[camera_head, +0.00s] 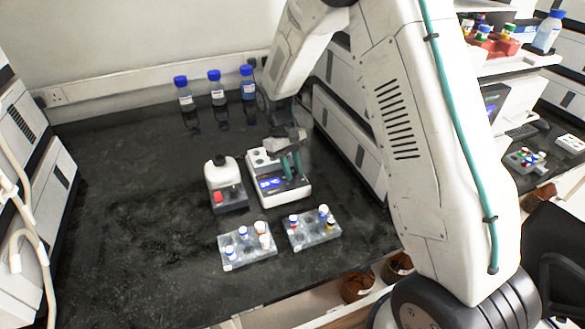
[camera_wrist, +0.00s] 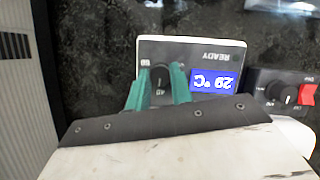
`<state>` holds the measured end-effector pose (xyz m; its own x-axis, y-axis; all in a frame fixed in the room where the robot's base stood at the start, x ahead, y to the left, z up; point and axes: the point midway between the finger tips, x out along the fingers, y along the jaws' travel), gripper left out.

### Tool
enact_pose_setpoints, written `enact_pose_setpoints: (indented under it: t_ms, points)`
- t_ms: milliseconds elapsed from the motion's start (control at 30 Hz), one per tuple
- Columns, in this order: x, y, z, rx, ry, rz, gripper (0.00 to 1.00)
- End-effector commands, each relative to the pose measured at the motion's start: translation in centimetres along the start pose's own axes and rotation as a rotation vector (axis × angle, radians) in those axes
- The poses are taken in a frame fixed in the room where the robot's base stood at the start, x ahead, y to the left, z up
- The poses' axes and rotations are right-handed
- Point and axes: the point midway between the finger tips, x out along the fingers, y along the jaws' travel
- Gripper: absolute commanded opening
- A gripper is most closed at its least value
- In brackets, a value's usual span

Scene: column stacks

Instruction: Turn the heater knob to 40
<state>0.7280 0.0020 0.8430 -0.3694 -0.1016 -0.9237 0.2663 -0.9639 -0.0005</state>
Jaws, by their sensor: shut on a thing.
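The heater (camera_head: 288,198) is a white block with a dark panel and a lit blue display, standing mid-bench. In the wrist view the heater panel (camera_wrist: 205,48) appears upside down, with the word READY and a display (camera_wrist: 213,81) that seems to read 29 °C. The heater's black knob (camera_wrist: 161,76) sits between the green fingers of my gripper (camera_wrist: 160,88). The fingers are shut on the knob, one on each side. Small numbers show around it; its exact setting is hard to read. In the head view my gripper (camera_head: 291,164) reaches down onto the heater and hides the knob.
A white-topped device (camera_head: 224,172) with a red switch stands just left of the heater; its knob (camera_wrist: 283,92) shows in the wrist view. Two tube racks (camera_head: 248,252) (camera_head: 314,232) stand in front. Blue-capped bottles (camera_head: 217,92) line the back wall. The bench's left side is clear.

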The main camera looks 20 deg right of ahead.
Motion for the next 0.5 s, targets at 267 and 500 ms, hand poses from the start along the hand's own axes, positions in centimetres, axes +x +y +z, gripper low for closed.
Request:
enact_pose_setpoints:
  t_ms: [267,500]
  points:
    - [-0.10,0.03,-0.07,0.009,0.003,-0.003,0.00]
    - [-0.09,0.02,-0.06,0.008,0.003,-0.003,0.39]
